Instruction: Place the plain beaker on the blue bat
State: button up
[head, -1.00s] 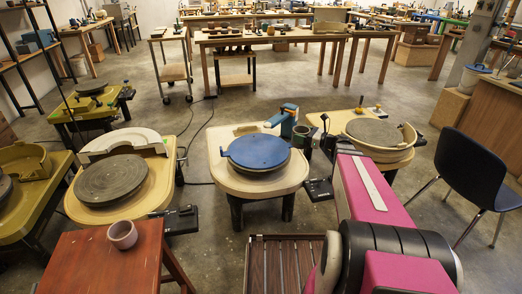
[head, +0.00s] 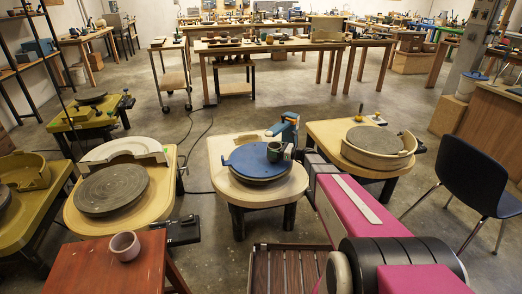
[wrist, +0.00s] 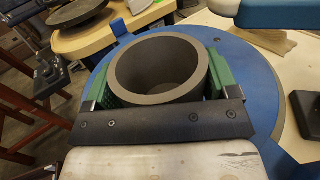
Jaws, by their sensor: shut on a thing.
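The blue bat (head: 245,158) is a round disc on the middle wheel. It also shows in the wrist view (wrist: 262,75), under and around the held beaker. My gripper (wrist: 150,85) is shut on a plain grey-brown beaker (wrist: 160,62), with a green pad on each side of it. The beaker is upright, and its open mouth looks empty. In the head view the held beaker (head: 274,152) is over the right part of the bat. Its base is hidden, so I cannot tell whether it touches the bat.
A small pinkish-grey pot (head: 124,246) stands on the red-brown stool (head: 90,268). A blue upright fixture (head: 289,127) rises behind the bat. Wheels with grey discs stand left (head: 112,190) and right (head: 374,140). A dark chair (head: 468,175) is at the right.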

aim_at(268, 147)
jog(key=x, duration=0.4)
jog(key=shift+a, duration=0.1)
jog(key=x, duration=0.4)
jog(key=shift+w, duration=0.1)
jog(key=shift+f, duration=0.7)
jog(key=shift+f, duration=0.2)
jog(key=o, duration=0.9)
jog(key=shift+o, duration=0.2)
